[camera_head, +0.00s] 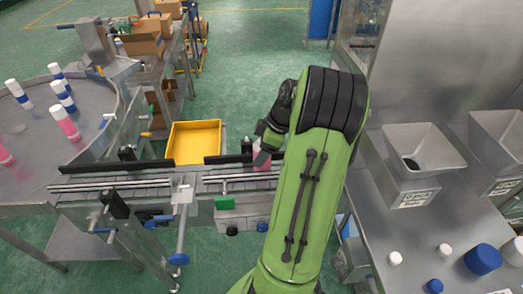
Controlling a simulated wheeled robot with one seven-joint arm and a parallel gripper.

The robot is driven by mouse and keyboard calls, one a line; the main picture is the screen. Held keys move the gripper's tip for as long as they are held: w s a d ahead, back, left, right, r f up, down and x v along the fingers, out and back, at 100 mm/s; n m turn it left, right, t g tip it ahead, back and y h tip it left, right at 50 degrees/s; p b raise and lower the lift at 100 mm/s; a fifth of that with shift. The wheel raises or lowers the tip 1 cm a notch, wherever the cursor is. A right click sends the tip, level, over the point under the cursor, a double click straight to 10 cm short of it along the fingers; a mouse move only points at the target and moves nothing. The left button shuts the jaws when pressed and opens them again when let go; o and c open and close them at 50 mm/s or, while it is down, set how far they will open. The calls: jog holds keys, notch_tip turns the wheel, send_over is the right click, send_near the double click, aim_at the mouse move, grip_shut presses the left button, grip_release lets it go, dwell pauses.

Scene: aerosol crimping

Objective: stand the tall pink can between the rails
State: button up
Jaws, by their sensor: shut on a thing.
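A pink can (262,160) shows in part just left of my green arm, over the right end of the conveyor. My gripper (268,143) is shut on it from above. The gripper and arm hide much of the can. The can looks roughly upright. The metal front rail (120,186) and the black back rail (115,168) run along the conveyor. The can's lower part appears close to the right stretch of rails; I cannot tell whether its base touches the belt.
A yellow tray (194,143) sits behind the conveyor. A round table (30,130) at left carries several white-capped pink and blue cans. The conveyor's left stretch is clear.

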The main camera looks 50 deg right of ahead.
jog(key=shift+f, duration=0.25)
jog(key=o, duration=1.4)
jog(key=shift+o, duration=0.2)
jog(key=shift+r, duration=0.15)
jog(key=p+v, duration=0.9)
jog(key=v, duration=0.3)
